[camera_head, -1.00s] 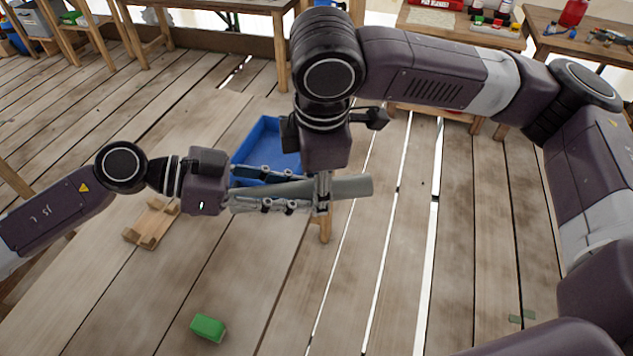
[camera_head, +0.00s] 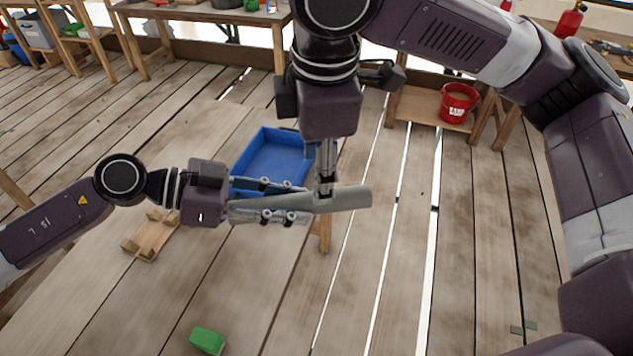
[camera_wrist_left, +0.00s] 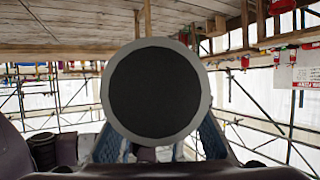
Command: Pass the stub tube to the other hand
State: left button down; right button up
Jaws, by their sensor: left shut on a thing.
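The stub tube (camera_head: 348,199) is a grey cylinder lying nearly level in the head view, its right end sticking out past my left fingertips. My left gripper (camera_head: 302,203) is shut on it, with fingers along both sides. In the left wrist view, the tube's round end (camera_wrist_left: 155,90) with a dark middle faces the camera, between the blue-grey fingers. My right gripper (camera_head: 326,192) points down from above, its fingertips at the tube just right of my left fingertips. Its fingers are seen edge-on, so their opening and any contact are unclear.
A blue tray (camera_head: 270,132) stands on the wooden table behind the grippers. A small wooden rack (camera_head: 150,236) lies at left and a green block (camera_head: 207,340) near the front. A red bucket (camera_head: 458,103) stands on a low shelf at back right. The table's front middle is clear.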

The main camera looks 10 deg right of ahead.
pick_arm(q)
jog(key=shift+r, duration=0.1)
pick_arm(e)
notch_tip(320, 180, up, 3)
pick_arm(q)
jog(key=shift+w+a, duration=0.1)
jog(key=a+r+m+g, duration=0.2)
jog(key=a+m+g, duration=0.1)
jog(key=a+r+m+g+y, duration=0.1)
jog(key=g, duration=0.1)
jog(key=shift+a+r, duration=0.15)
jog(key=shift+a, duration=0.25)
jog(key=shift+a+r+m+g+y, duration=0.45)
jog(key=shift+a+m+g, duration=0.15)
jog(key=shift+a+m, duration=0.15)
jog(key=shift+a+r+m+g+y, duration=0.3)
jog(key=shift+a+m+g+y, duration=0.15)
jog(key=shift+a+m+g, duration=0.25)
pick_arm(e)
notch_tip(320, 180, up, 4)
jog(key=m+g+y, duration=0.1)
jog(key=m+g, duration=0.3)
jog(key=m, duration=0.3)
send_over(300, 205)
jog(key=a, duration=0.4)
notch_tip(300, 205, down, 11)
jog(key=s+a, duration=0.1)
jog(key=shift+f+y, duration=0.2)
jog(key=shift+y, duration=0.1)
